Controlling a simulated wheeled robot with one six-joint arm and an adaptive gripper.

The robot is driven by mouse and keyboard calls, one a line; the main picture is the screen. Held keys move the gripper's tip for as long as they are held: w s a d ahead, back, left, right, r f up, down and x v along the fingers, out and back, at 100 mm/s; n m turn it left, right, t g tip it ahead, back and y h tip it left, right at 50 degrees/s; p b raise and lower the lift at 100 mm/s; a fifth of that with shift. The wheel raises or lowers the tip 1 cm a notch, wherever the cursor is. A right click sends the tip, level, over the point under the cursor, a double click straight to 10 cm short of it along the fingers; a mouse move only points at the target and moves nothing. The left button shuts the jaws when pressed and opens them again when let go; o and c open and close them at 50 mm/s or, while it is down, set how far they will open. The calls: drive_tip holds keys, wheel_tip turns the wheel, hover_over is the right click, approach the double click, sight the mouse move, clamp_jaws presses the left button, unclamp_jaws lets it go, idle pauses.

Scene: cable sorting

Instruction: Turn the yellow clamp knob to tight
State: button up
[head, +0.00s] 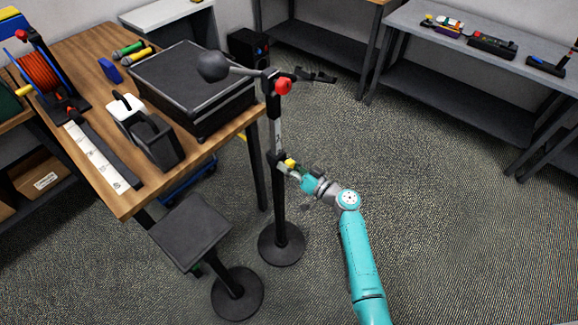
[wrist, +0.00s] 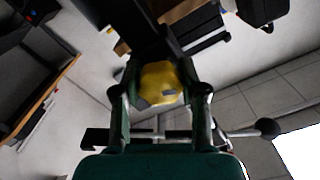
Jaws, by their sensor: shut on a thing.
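The yellow clamp knob (head: 290,163) sits on the upright pole of a black stand (head: 280,205), about halfway up. My gripper (head: 296,170) reaches it from the right, at the end of my teal arm. In the wrist view the yellow knob (wrist: 160,82) lies between the two fingers of my gripper (wrist: 160,92), which are shut on it. A small grey patch shows on the knob's lower left. The fingers hide part of the knob's sides. I cannot tell the knob's turn angle.
A red knob (head: 283,86) and a boom arm with a dark grey ball (head: 213,66) top the stand. A wooden table (head: 130,205) with a black case (head: 190,85) is left. A stool (head: 190,233) stands close by. Floor to the right is clear.

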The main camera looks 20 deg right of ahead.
drive_tip(key=m, duration=1.3)
drive_tip(key=shift+r+m, duration=0.1)
drive_tip(key=shift+m, duration=0.3)
idle(0.3)
drive_tip(key=o, duration=1.2)
drive_tip(key=shift+c, duration=0.2)
drive_tip(key=v, duration=1.2)
